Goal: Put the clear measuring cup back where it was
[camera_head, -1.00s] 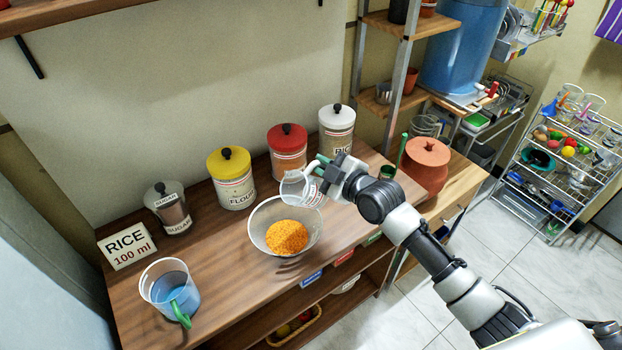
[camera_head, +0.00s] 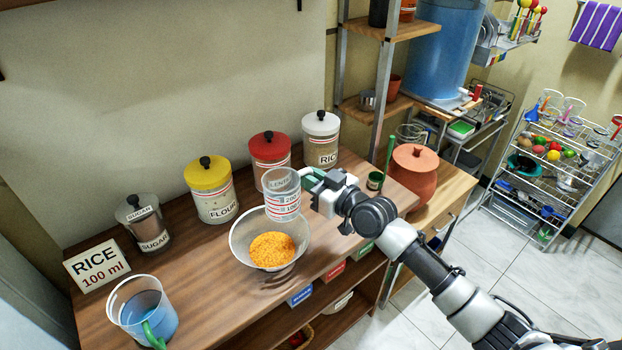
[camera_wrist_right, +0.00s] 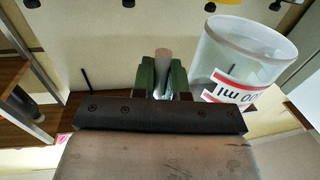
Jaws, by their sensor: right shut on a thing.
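The clear measuring cup (camera_head: 283,196), with red and white markings, is upright in the head view, above and behind the bowl's rim. My right gripper (camera_head: 312,178) is shut on its handle from the right. In the right wrist view the cup (camera_wrist_right: 245,58) stands right of the green fingers (camera_wrist_right: 162,78), which close around the pale handle. The cup looks empty. A clear bowl (camera_head: 240,240) on the wooden counter (camera_head: 205,290) holds an orange heap (camera_head: 272,250). My left gripper is not in view.
Behind stand sugar (camera_head: 144,222), flour (camera_head: 212,190), red-lidded (camera_head: 269,157) and rice (camera_head: 321,140) canisters. A blue-filled jug (camera_head: 143,312) and a RICE 100 ml sign (camera_head: 95,262) are at left. A clay pot (camera_head: 414,172) is at right. Counter between bowl and jug is clear.

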